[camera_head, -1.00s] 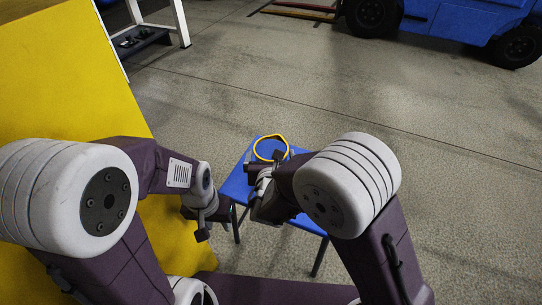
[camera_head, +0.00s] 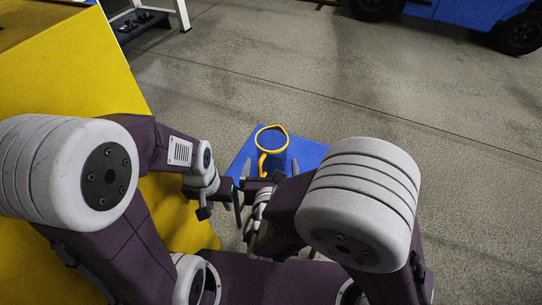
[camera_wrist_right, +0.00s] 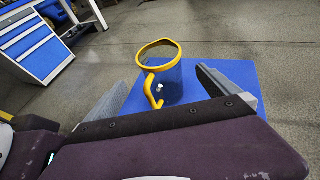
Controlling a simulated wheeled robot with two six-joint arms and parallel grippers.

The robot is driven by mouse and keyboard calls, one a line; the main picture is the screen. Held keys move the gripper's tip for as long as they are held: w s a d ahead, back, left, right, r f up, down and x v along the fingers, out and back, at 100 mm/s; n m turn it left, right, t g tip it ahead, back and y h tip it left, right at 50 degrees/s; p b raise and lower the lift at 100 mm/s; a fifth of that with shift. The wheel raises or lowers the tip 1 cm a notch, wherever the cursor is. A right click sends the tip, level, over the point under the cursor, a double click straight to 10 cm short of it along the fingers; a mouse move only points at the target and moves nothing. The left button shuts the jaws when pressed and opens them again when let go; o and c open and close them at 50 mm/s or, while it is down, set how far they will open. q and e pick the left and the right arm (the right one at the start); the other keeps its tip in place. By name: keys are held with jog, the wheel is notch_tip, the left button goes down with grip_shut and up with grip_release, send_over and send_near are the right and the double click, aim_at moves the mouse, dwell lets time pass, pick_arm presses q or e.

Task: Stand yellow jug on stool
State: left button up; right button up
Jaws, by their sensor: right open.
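The yellow jug (camera_head: 272,152) has a yellow rim and handle and a blue-grey body. It stands upright on the blue seat of the stool (camera_head: 312,152); the right wrist view also shows the jug (camera_wrist_right: 165,80) on the seat (camera_wrist_right: 238,76). My right gripper (camera_head: 269,171) is open on the near side of the jug. In its wrist view the fingers (camera_wrist_right: 160,90) are wide apart, with the jug beyond and between them, apparently clear of both. My left gripper (camera_head: 214,207) is left of the stool, away from the jug; its finger opening is unclear.
A large yellow panel (camera_head: 70,75) fills the left side. A white-legged bench (camera_head: 182,12) stands at the upper left, and a blue vehicle (camera_head: 455,12) at the upper right. The concrete floor (camera_head: 430,130) right of the stool is clear.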

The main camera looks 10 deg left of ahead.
jog(key=d+f+m+g+h, duration=0.35)
jog(key=d+m+h, duration=0.35)
jog(key=d, duration=0.7)
jog(key=s+d+f+m+g+y, duration=0.2)
jog(key=s+d+m+g+y, duration=0.1)
jog(key=m, duration=1.2)
jog(key=s+d+f+m+g+y, duration=0.1)
jog(key=s+d+m+g+y, duration=0.2)
jog(key=m, duration=1.2)
jog(key=s+d+g, duration=0.2)
jog(key=g, duration=0.1)
jog(key=shift+s+f, duration=0.15)
jog(key=shift+f, duration=0.25)
jog(key=shift+d, duration=0.1)
